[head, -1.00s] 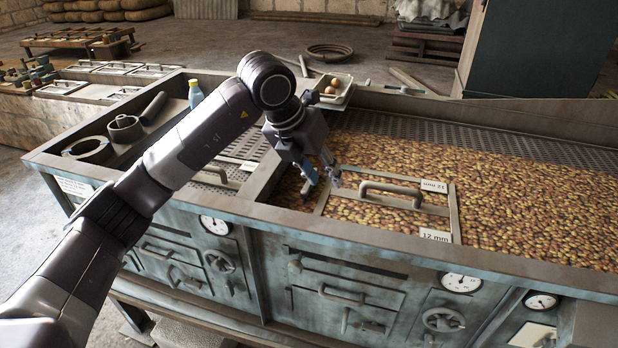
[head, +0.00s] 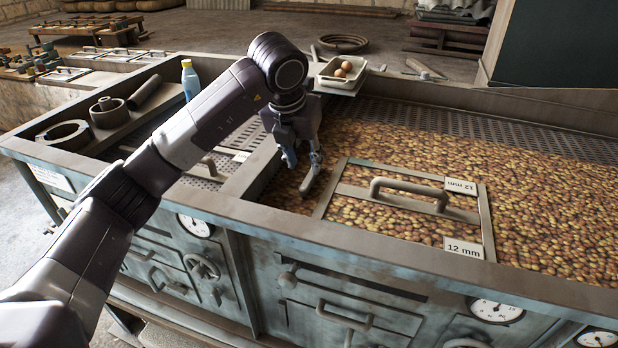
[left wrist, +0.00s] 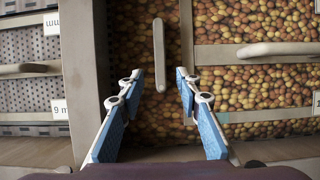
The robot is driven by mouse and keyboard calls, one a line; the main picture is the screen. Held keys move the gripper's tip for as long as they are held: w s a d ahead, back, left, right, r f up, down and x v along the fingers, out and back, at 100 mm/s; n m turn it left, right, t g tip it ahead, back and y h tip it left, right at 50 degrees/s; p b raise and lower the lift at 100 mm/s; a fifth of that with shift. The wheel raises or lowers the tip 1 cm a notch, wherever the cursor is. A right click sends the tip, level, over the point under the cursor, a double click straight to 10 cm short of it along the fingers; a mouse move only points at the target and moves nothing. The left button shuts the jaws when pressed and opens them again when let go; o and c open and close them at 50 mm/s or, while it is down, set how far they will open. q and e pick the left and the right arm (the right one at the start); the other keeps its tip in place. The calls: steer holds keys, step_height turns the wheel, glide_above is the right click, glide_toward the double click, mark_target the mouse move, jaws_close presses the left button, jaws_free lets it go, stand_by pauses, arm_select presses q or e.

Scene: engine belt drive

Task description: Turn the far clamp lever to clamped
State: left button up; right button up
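A tan, rounded bar that looks like a clamp lever (left wrist: 159,55) shows in the left wrist view, lying lengthwise over the beans just left of a screen frame. In the head view, a brownish bar end (head: 308,183) shows beneath the fingers; I cannot tell whether it is the same lever. My left gripper (head: 302,160) points down over the left end of the bean bed. Its blue-padded fingers (left wrist: 157,100) are open and apart, with nothing between the tips. The lever lies ahead of them, in line with the gap. My right gripper is not in view.
A framed screen with a handle (head: 408,195) and 12 mm tags lies right of the gripper. The bin's front rim (head: 330,228) and a divider (head: 255,165) border the space.

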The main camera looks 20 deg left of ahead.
mark_target(308, 179)
arm_select(q)
steer(key=p+x, duration=0.2)
steer(key=x, duration=0.3)
steer(key=shift+s+f, duration=0.1)
steer(key=shift+f, duration=0.2)
steer(key=shift+w+f, duration=0.2)
steer(key=shift+f, duration=0.2)
steer(key=shift+s, duration=0.1)
steer(key=shift+r, duration=0.1)
steer(key=shift+c, duration=1)
jaws_close()
